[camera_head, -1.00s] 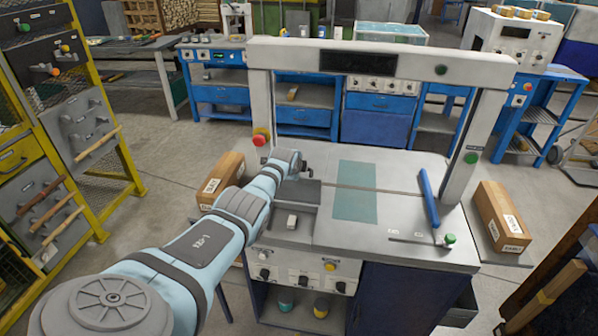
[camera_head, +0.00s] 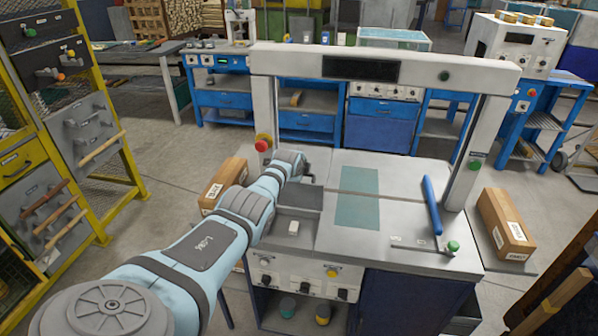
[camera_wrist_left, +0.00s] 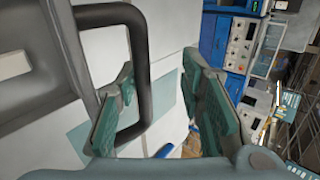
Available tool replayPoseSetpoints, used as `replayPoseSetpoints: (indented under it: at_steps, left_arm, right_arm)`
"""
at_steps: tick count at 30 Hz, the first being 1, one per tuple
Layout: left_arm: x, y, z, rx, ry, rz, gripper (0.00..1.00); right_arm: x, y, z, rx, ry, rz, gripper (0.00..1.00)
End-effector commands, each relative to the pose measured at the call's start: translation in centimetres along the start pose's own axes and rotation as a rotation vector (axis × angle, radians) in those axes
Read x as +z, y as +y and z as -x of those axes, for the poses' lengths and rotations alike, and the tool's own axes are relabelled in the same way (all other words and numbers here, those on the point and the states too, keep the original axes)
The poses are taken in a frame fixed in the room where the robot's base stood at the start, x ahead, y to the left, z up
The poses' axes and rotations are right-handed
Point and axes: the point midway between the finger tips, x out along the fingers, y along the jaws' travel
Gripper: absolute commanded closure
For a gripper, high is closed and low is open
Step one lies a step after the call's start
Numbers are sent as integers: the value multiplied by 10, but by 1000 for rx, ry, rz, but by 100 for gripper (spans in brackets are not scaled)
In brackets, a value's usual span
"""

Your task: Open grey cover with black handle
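In the left wrist view, the black handle (camera_wrist_left: 142,70) is a squared loop standing out from the grey cover (camera_wrist_left: 45,130), which fills the left side. My left gripper (camera_wrist_left: 160,108) has two teal-padded fingers spread apart, with the handle's long bar between them. The bar lies closer to the left finger, and a clear gap shows on the right. I cannot tell whether a finger touches it. In the head view, my left gripper (camera_head: 308,177) is at the dark grey panel (camera_head: 300,198) on the worktop, and my wrist hides the handle. My right gripper is out of view.
A white gantry frame (camera_head: 385,57) spans the worktop, with a red button (camera_head: 263,143) on its left post. A blue bar (camera_head: 431,205) lies at right. Cardboard boxes stand left (camera_head: 224,183) and right (camera_head: 507,222). The teal patch (camera_head: 358,200) is clear.

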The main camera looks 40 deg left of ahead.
Motion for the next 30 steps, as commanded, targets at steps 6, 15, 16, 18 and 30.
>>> replayPoseSetpoints:
  at_steps: [6,15,16,18,30]
  left_arm:
    - [-1,6,-2,9,1,-2,69]
    - [-2,9,-3,15,2,-2,69]
    - [-2,9,-3,16,2,-2,69]
    - [-2,10,-3,16,2,-2,69]
    - [0,8,33,8,-1,-3,69]
  right_arm:
    - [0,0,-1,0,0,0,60]
    - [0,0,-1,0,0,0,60]
    - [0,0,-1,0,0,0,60]
    - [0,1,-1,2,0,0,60]
    - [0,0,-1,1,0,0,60]
